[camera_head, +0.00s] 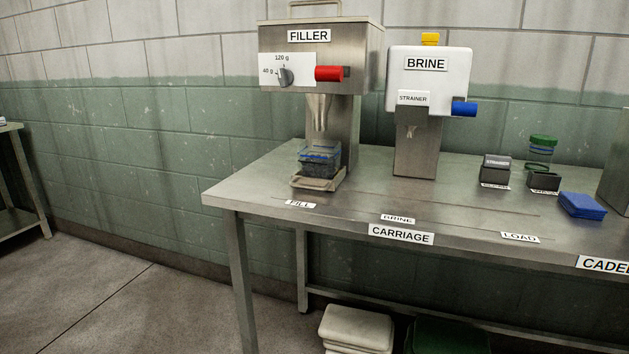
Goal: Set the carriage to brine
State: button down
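The carriage (316,184) is a small metal tray on the steel table. It stands at the left end of its track, by the FILL label (300,204) and under the spout of the FILLER machine (318,65). A clear container with a blue band (319,157) sits on it. The BRINE label (398,218) is on the table to the right, in front of the white BRINE machine (428,75). The LOAD label (519,237) is further right. The track between the labels looks clear. My gripper does not show.
The filler has a red handle (328,73) and a dial (286,77). The brine machine has a blue handle (463,109). At the right are a STRAINER block (495,172), a dark holder (543,181), a green-lidded jar (542,147) and a blue cloth (582,206).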

aim_at(324, 185)
jog(key=i+j+z, duration=0.2)
jog(key=j, duration=0.3)
jog(key=j+z, duration=0.2)
jog(key=j, duration=0.3)
jog(key=i+j+z, duration=0.2)
jog(key=j, duration=0.35)
jog(key=k, duration=0.1)
